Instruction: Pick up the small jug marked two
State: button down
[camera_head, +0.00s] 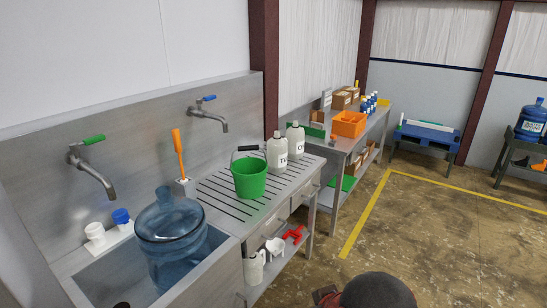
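Two small white jugs with dark caps stand side by side at the far end of the grooved steel drainboard. The nearer jug (277,153) has a label that seems to begin with "T", and its full text is too small to read. The other jug (296,141) stands just behind and to the right, and its label seems to begin with "O". The nearer jug stands close behind a green bucket. My gripper cannot be made out; only a dark rounded part, seemingly of my arm, shows at the bottom edge.
The green bucket (249,177) has a raised handle. A large blue water jug (171,239) stands in the sink. An orange-handled brush (178,154) stands upright behind it. An orange crate (348,124) is on the farther bench. Open concrete floor lies to the right.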

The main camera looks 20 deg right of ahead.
aim_at(277, 146)
jog(key=i+l+u, duration=0.15)
jog(key=i+l, duration=0.15)
jog(key=i+l+u, duration=0.15)
jog(key=l, duration=0.4)
jog(key=i+l+u, duration=0.15)
jog(key=i+l, duration=0.2)
jog(key=i+l+u, duration=0.1)
jog(key=l, duration=0.5)
jog(key=i+l+u, duration=0.15)
jog(key=i+l, duration=0.15)
jog(key=l, duration=0.2)
jog(key=i+l+u, duration=0.15)
jog(key=l, duration=0.4)
jog(key=i+l+u, duration=0.15)
jog(key=l, duration=0.4)
jog(key=i+l+u, duration=0.15)
jog(key=l, duration=0.4)
